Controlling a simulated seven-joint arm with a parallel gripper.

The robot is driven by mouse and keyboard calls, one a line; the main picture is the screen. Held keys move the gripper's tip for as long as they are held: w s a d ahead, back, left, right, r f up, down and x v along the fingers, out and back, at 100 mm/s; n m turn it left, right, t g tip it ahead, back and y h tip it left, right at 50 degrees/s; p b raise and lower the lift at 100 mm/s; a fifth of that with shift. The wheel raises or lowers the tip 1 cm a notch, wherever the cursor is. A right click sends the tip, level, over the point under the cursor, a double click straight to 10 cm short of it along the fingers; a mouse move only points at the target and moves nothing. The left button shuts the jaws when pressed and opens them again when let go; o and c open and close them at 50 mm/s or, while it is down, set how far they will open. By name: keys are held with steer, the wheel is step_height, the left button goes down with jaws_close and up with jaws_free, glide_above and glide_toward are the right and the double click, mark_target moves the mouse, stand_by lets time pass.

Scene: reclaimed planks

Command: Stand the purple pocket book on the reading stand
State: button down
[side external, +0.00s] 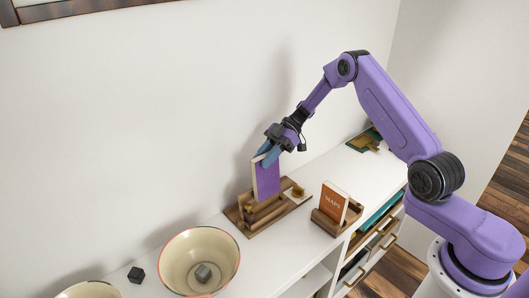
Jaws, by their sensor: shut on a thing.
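The purple pocket book (267,179) is upright, with its purple cover facing the camera and a pale edge on its left. My gripper (270,153) is shut on its top edge from above, with blue fingertips. The wooden reading stand (264,219) is on the white shelf top, directly below the book. The book's lower edge overlaps the stand's back part in this view; I cannot tell whether it rests on the stand or hangs just above it.
A brown book marked MAPS (334,204) stands in a wooden holder (325,224) to the right. A small round piece (298,191) is near the stand's right end. A cream bowl (186,250) with a grey cube (203,272) and a dark cube (136,275) are left. The wall is close behind.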

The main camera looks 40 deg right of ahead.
steer(key=shift+s+f, duration=0.15)
steer(key=shift+f, duration=1.5)
steer(key=shift+s+f, duration=0.15)
steer(key=shift+f, duration=1.5)
steer(key=shift+c, duration=2.4)
jaws_free()
steer(key=shift+w+r, duration=0.2)
steer(key=shift+r, duration=1.8)
steer(key=shift+w+r, duration=0.2)
steer(key=shift+r, duration=1.75)
